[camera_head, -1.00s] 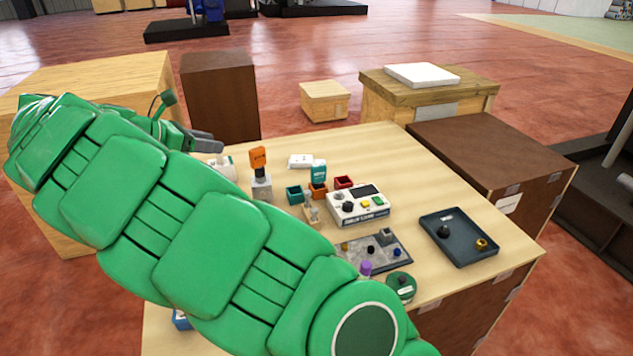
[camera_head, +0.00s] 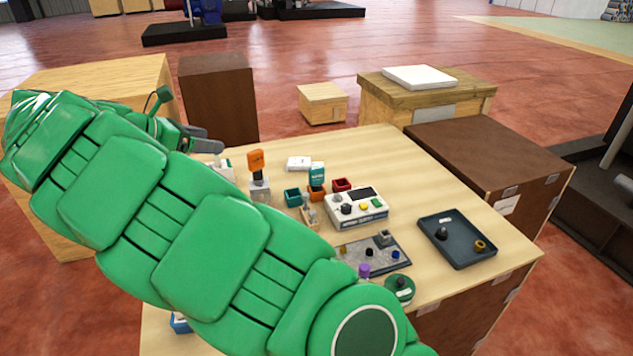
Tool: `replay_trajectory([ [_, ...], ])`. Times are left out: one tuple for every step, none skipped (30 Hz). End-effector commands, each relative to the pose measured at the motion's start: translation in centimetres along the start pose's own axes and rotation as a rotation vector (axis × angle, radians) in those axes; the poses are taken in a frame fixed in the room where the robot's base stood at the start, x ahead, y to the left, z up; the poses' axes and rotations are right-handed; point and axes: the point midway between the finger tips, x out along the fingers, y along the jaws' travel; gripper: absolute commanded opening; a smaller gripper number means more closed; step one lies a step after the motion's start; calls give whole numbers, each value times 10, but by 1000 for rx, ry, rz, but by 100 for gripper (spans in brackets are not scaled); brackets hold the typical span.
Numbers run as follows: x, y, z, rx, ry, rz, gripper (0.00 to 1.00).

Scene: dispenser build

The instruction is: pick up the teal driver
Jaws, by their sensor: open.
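The teal driver (camera_head: 317,174) stands upright near the middle of the table, in or just behind a small orange bin (camera_head: 317,194); I cannot tell which. Its lower part is hidden. My gripper (camera_head: 212,141) is at the far left edge of the table, with grey fingers pointing right. It is open and apart from the teal driver, to its left and farther back. My green arm hides part of the gripper and the table's left side.
An orange driver (camera_head: 256,161) stands in a grey holder between my gripper and the teal driver. A teal bin (camera_head: 292,197), a red bin (camera_head: 341,185) and a white control box (camera_head: 356,207) stand close by. A dark tray (camera_head: 457,238) lies right; the table (camera_head: 400,165) is clear behind it.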

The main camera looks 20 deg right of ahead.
Motion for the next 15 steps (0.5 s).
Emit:
replay_trajectory([
  [-4, 0, 7, 2, 1, 2, 79],
  [-6, 0, 11, 3, 1, 2, 79],
  [-7, 0, 14, 2, 1, 2, 79],
  [-8, 0, 16, 1, 0, 2, 79],
  [-9, 0, 18, 0, 0, 2, 79],
  [-11, 0, 21, 0, 1, 2, 79],
  [-12, 0, 23, 1, 1, 2, 79],
  [-14, 0, 25, 1, 1, 1, 79],
  [-16, 0, 29, 1, 1, 1, 79],
  [-17, 0, 31, 1, 1, 1, 79],
  [-17, 0, 33, 2, 2, 1, 79],
  [-12, -1, 34, 11, 11, 0, 79],
  [-8, -1, 35, 18, 16, 1, 79],
  [-6, -1, 36, 24, 21, 2, 79],
  [-2, -2, 37, 33, 29, 2, 79],
])
